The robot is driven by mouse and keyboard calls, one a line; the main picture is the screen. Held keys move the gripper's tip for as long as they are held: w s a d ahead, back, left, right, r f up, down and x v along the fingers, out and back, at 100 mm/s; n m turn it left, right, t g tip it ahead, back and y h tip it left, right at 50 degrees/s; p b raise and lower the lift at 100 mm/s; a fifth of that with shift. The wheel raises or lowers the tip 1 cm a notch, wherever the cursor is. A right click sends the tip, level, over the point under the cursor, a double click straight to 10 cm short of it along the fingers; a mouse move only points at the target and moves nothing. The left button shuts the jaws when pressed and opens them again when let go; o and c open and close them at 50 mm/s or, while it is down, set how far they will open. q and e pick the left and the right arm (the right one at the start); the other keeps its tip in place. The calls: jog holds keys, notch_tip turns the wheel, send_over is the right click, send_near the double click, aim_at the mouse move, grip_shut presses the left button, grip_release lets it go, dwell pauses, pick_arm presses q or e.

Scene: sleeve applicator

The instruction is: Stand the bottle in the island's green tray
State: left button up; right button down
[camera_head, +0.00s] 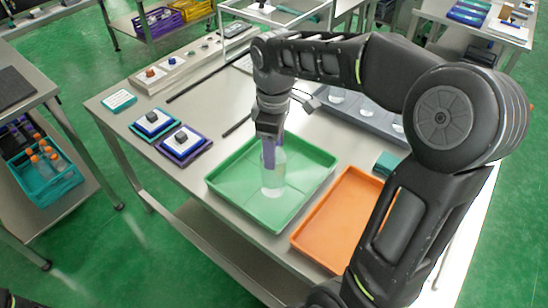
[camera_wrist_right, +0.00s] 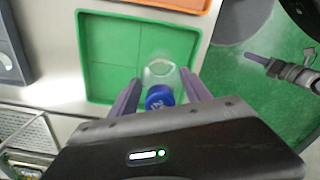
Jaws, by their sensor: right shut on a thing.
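The clear bottle (camera_head: 273,178) is upright inside the walls of the green tray (camera_head: 228,180) on the island table. Its base appears at or just above the tray floor; I cannot tell whether it touches. My right gripper (camera_head: 269,150) is shut on the bottle near its top, coming from above. In the right wrist view the bottle's blue cap (camera_wrist_right: 159,97) sits between the purple fingers of the right gripper (camera_wrist_right: 160,92), with the green tray (camera_wrist_right: 92,60) beneath. My left gripper (camera_wrist_right: 258,59) shows small at the right of that view, its opening unclear.
An orange tray (camera_head: 325,215) lies right of the green tray. A grey bin (camera_head: 365,117) stands behind, and purple-edged mats with small blocks (camera_head: 183,142) lie to the left. A side table at left holds a teal crate of orange-capped bottles (camera_head: 45,180).

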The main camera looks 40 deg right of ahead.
jog(key=shift+f, duration=1.8)
jog(key=shift+f, duration=0.2)
jog(key=shift+c, duration=2.4)
grip_release()
notch_tip(320, 180, up, 12)
jog(key=shift+r+p, duration=0.2)
jog(key=shift+p, duration=0.45)
